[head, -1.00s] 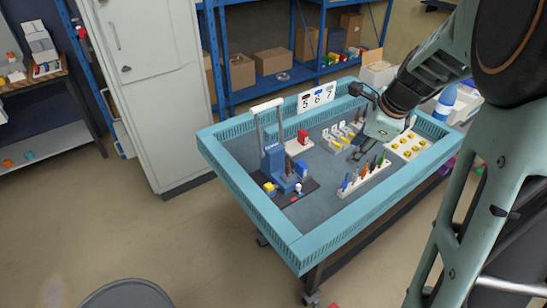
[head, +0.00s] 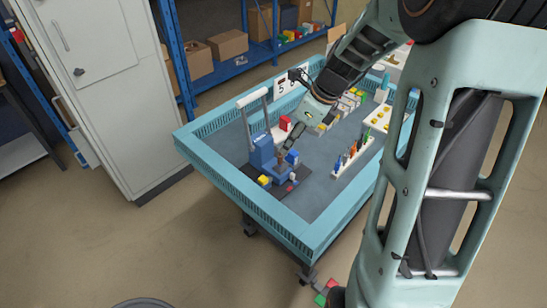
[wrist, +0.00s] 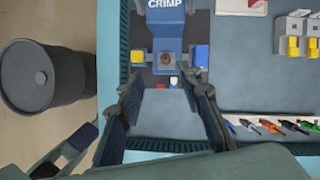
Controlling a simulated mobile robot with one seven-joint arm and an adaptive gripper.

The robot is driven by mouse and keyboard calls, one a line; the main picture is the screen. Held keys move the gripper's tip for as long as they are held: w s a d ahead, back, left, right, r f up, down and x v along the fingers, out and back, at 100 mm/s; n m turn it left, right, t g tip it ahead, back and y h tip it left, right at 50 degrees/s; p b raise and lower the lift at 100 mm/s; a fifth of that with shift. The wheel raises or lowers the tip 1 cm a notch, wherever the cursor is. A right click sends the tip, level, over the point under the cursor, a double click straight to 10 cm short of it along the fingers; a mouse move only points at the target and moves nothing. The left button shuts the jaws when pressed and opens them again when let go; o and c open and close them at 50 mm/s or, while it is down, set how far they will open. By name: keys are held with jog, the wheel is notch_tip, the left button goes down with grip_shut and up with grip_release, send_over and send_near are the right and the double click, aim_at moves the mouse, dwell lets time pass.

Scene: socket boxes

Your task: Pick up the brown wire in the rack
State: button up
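A pale wire rack (head: 343,171) stands on the teal-edged table, with several coloured wires upright in it. It also shows at the right of the wrist view (wrist: 296,119). I cannot pick out a brown wire there with certainty. A blue crimp press (head: 262,152) stands left of the rack; in the wrist view its body is marked CRIMP (wrist: 166,27). A small round brown thing (wrist: 166,59) sits at the press's front. My gripper (wrist: 165,84) is open, its fingers apart with nothing held between them. In the head view my gripper (head: 285,150) is beside the press, away from the rack.
Yellow (wrist: 137,55) and blue (wrist: 201,54) blocks flank the press front. A white panel with yellow parts (head: 376,119) lies beyond the rack. A raised rim (head: 275,229) surrounds the table. A dark barrel (wrist: 42,77) stands on the floor. The table front is clear.

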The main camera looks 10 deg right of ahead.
aim_at(282, 156)
jog(key=x, duration=0.5)
jog(key=shift+f, duration=0.1)
jog(key=shift+w+d+x, duration=0.15)
jog(key=shift+d+x, duration=0.05)
jog(key=shift+x, duration=1.05)
jog(key=shift+w+d+x, duration=0.1)
jog(key=shift+d+x, duration=0.1)
jog(key=shift+x, duration=1)
jog(key=shift+c, duration=0.3)
grip_shut()
